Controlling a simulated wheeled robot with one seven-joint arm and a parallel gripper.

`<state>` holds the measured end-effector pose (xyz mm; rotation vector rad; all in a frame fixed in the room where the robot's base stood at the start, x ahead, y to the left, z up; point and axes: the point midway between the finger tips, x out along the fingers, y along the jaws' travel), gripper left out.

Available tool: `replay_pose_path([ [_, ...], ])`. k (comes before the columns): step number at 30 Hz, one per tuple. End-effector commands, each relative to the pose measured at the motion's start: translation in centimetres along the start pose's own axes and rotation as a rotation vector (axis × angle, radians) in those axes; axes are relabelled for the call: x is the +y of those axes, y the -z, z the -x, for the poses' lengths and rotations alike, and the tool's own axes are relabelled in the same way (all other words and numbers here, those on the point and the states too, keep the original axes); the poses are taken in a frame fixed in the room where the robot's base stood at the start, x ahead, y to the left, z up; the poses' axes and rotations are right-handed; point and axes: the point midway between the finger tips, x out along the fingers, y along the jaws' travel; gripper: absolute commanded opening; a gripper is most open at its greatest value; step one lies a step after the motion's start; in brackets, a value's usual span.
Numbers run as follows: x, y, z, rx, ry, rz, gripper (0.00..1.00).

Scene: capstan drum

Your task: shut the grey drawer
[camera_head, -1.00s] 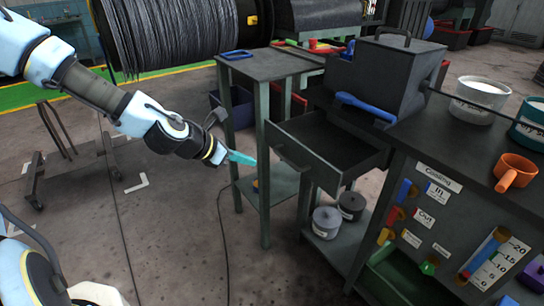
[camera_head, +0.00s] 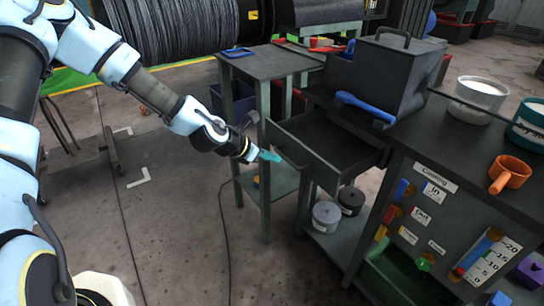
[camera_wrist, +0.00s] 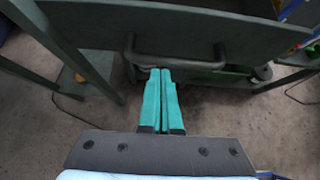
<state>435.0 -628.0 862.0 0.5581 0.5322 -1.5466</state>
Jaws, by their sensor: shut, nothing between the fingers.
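The grey drawer (camera_head: 318,168) sticks out of the dark workbench, open, and its inside looks empty. Its front panel also shows across the top of the wrist view (camera_wrist: 90,22), with a bar handle (camera_wrist: 178,60) on it. My gripper (camera_head: 277,158) is shut and empty, pointing at the left part of the drawer front. In the wrist view its teal fingertips (camera_wrist: 160,72) are together right at the handle's bar, near its left end. I cannot tell whether they touch it.
A side table (camera_head: 265,66) with a blue tray (camera_head: 236,53) stands left of the drawer. Two round tins (camera_head: 326,214) sit on the shelf below. A blue tool (camera_head: 364,106) and a dark box (camera_head: 388,70) are on the bench above. Floor in front is clear.

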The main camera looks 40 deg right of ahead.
Motion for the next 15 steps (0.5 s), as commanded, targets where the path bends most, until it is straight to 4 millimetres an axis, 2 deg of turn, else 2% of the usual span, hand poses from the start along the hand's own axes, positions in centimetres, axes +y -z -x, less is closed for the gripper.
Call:
replay_pose_path([
  [5,0.0,-0.4,-0.5,-0.001,0.000,0.001,0.00],
  [8,-0.1,-1.2,-1.5,-0.002,0.001,-0.001,0.00],
  [15,-0.3,-5.0,-6.2,-0.004,0.002,-0.001,0.00],
])
